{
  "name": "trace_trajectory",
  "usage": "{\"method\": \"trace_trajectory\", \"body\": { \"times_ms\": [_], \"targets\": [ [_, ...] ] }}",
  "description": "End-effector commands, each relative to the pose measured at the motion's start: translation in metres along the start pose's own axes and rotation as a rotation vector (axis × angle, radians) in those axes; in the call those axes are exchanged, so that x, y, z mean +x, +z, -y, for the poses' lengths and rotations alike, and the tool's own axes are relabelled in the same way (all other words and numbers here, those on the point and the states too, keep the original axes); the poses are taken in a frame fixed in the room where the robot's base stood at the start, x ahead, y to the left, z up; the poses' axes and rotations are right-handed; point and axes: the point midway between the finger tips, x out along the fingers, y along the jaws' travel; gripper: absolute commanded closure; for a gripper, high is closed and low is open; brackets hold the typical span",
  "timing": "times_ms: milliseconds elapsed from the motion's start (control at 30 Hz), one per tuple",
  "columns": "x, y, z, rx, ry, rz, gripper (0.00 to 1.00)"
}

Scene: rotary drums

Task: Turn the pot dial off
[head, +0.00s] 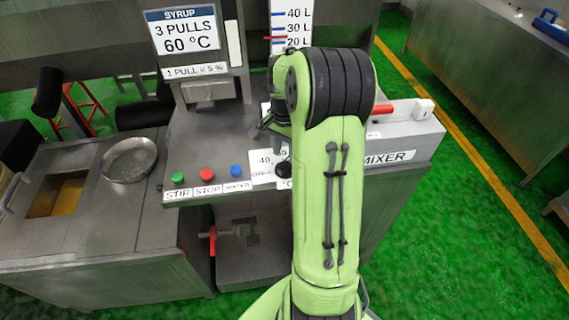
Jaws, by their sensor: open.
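A black round dial (284,169) sits at the front of the grey console, on a white label (264,160) with "40" and "°C" marks. My green arm covers its right side and part of the label. Its pointer setting is too small to read. My gripper (266,130) is seen small and dark at the left of the arm's upper end, above and behind the dial in the picture. It is open and looks empty, apart from the dial. Much of it is hidden by the arm.
Green (178,178), red (207,174) and blue (236,170) buttons line the console's front edge left of the dial. A red-handled valve (212,240) sticks out below. A red lever (383,109) is at right. A syrup sign (184,33) stands behind. Green floor lies free at right.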

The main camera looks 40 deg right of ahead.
Motion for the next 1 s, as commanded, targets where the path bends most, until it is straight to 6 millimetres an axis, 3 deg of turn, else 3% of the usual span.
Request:
{"method": "trace_trajectory", "body": {
  "times_ms": [33,200,500,567,800,1000],
  "targets": [
    [0.015,0.001,-0.001,0.000,0.003,0.003,0.55],
    [0.039,0.001,0.000,-0.001,0.001,0.002,0.55],
    [0.043,0.000,0.000,-0.001,-0.001,-0.001,0.55],
    [0.042,0.000,0.000,-0.001,-0.001,-0.001,0.61],
    [0.042,0.000,0.000,-0.001,0.000,-0.001,0.98],
    [0.042,0.000,0.000,-0.004,-0.001,-0.001,1.00]
  ]
}}
